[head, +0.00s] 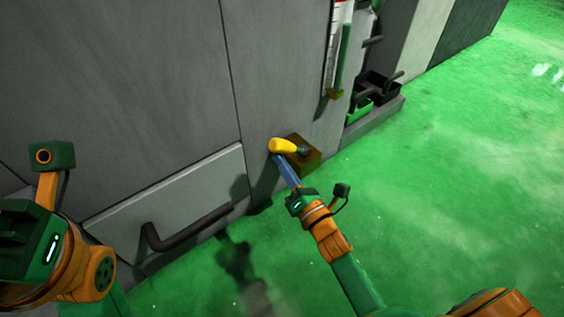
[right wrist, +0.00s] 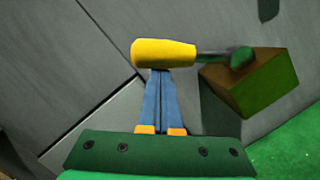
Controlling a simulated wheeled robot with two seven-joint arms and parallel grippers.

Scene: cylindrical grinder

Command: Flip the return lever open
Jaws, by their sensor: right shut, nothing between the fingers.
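The return lever has a yellow handle (head: 283,146) on a dark pivot, mounted on a brown box (head: 307,156) on the grey machine wall. In the right wrist view the yellow handle (right wrist: 164,53) lies sideways, pointing left from the box (right wrist: 262,85). My right gripper (head: 277,160) has its blue fingers together, with nothing between them. In the right wrist view its fingertips (right wrist: 161,74) are right at the underside of the handle; whether they touch it I cannot tell. My left gripper's green body (head: 30,235) is at the left edge, with its fingers hidden.
A pale panel (head: 180,195) with a dark bar handle (head: 188,229) is left of the lever. A gauge with a green column (head: 343,58) and dark bins (head: 378,92) are beyond it. The green floor (head: 450,170) is open to the right.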

